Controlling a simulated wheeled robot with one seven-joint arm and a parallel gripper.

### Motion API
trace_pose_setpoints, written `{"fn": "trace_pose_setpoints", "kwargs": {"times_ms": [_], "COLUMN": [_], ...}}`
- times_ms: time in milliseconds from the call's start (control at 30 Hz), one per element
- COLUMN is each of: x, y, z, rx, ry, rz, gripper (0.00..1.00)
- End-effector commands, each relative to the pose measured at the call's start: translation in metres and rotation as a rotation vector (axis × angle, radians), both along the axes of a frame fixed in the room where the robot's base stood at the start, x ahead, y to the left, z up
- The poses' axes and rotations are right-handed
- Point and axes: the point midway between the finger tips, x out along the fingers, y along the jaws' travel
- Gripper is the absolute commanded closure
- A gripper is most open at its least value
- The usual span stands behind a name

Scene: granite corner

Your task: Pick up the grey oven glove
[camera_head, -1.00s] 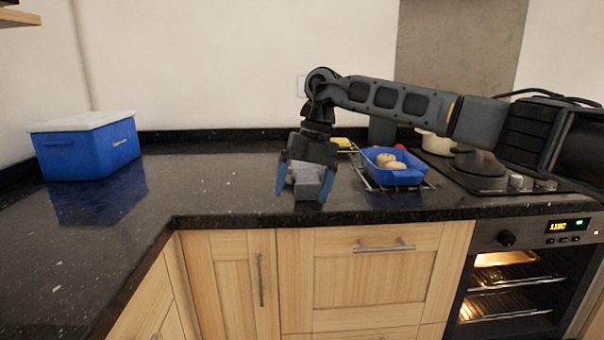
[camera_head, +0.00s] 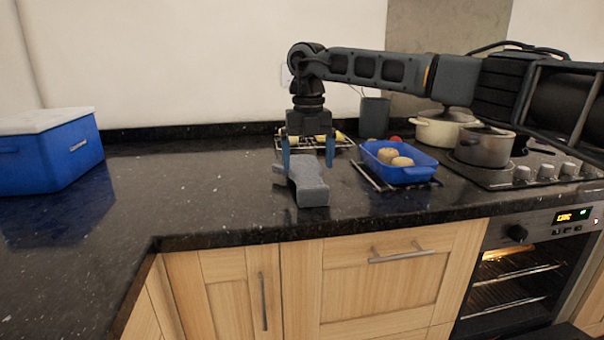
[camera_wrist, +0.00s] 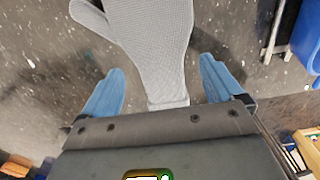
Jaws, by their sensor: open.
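The grey oven glove (camera_head: 309,186) lies on the dark granite worktop near its front edge, left of the blue dish. In the wrist view the glove (camera_wrist: 152,42) shows its knitted palm, its thumb at the upper left and its cuff end between my fingers. My gripper (camera_head: 309,160) points down, with its two blue fingers apart and nothing held. In the head view it is above and just behind the glove. In the wrist view the blue fingertips (camera_wrist: 163,75) stand either side of the glove's cuff end, with clear gaps. The exact height above the glove is hard to tell.
A blue dish (camera_head: 425,175) with round buns stands on a wire rack (camera_head: 372,181) to the right. Pots (camera_head: 484,148) stand on the hob beyond. A blue cool box (camera_head: 50,160) is at the left. The worktop (camera_head: 190,180) between box and glove is clear.

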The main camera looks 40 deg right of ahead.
Motion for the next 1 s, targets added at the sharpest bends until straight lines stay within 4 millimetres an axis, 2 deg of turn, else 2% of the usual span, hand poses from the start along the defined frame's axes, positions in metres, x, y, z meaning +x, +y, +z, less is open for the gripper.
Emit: {"fn": "trace_pose_setpoints", "kwargs": {"times_ms": [333,600,1000], "x": [-0.004,-0.004,-0.004], "y": [0.005,0.004,0.004], "z": [-0.044,-0.048,-0.048], "rx": [0.001,-0.001,-0.001], "ry": [0.000,-0.001,-0.001], "rz": [0.001,0.002,0.002], "gripper": [0.06,0.06,0.45]}}
